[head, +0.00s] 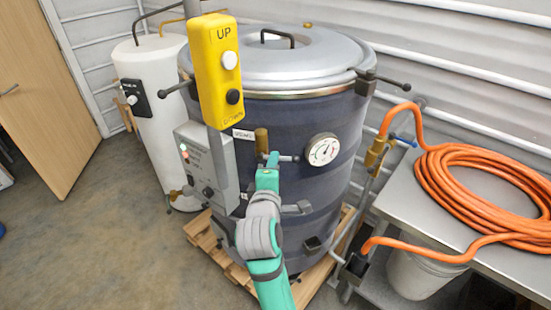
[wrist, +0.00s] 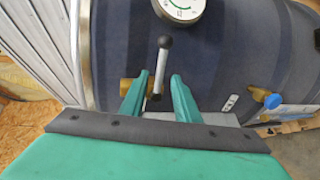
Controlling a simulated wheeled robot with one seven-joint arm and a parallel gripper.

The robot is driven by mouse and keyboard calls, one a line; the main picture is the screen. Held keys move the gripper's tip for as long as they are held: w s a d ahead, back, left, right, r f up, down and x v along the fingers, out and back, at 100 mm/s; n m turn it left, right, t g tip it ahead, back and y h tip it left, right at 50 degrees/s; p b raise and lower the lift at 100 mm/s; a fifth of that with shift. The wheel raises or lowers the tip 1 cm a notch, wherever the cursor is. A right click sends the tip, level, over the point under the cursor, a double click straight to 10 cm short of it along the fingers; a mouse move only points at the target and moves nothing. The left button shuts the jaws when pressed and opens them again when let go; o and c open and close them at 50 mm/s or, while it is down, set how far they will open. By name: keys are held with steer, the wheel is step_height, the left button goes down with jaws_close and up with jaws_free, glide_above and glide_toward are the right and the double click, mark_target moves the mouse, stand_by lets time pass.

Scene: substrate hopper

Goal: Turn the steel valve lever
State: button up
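The steel valve lever (head: 286,158) is a short bright rod with a dark knob at its end, on the front of the dark drum (head: 300,110). It points right, below and left of the round gauge (head: 322,149). My gripper (head: 268,162) is at the lever, coming from below. In the wrist view the lever (wrist: 162,58) passes between the two green fingers of my gripper (wrist: 158,82), its knob beyond the tips. Gaps show between the rod and the fingers, so the gripper looks open around it. A brass fitting (wrist: 126,88) shows beside the left finger.
A grey control box (head: 207,165) and a yellow UP pendant (head: 217,70) are left of the lever. An orange hose (head: 440,180) lies coiled on the steel table (head: 400,205) at right. A blue knob (wrist: 272,101) shows low on the drum. Floor is clear at left.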

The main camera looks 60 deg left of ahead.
steer(key=shift+v, duration=1.15)
steer(key=w+d+f+m+t+h, duration=0.1)
steer(key=d+f+m+t+h, duration=0.2)
steer(key=d+f+m, duration=0.85)
steer(key=w+d+f+m+t+h, duration=0.25)
steer(key=d+f+m, duration=0.5)
steer(key=d, duration=0.65)
steer(key=s+d+f+m+h, duration=0.2)
steer(key=s+d+m, duration=0.3)
steer(key=s+d, duration=0.4)
steer(key=s+d+f+m+h, duration=0.3)
steer(key=s+d, duration=0.7)
steer(key=d, duration=0.4)
steer(key=shift+s+f+m+h, duration=0.2)
steer(key=shift+m+h, duration=0.7)
steer(key=shift+h, duration=0.15)
steer(key=shift+w+a, duration=0.1)
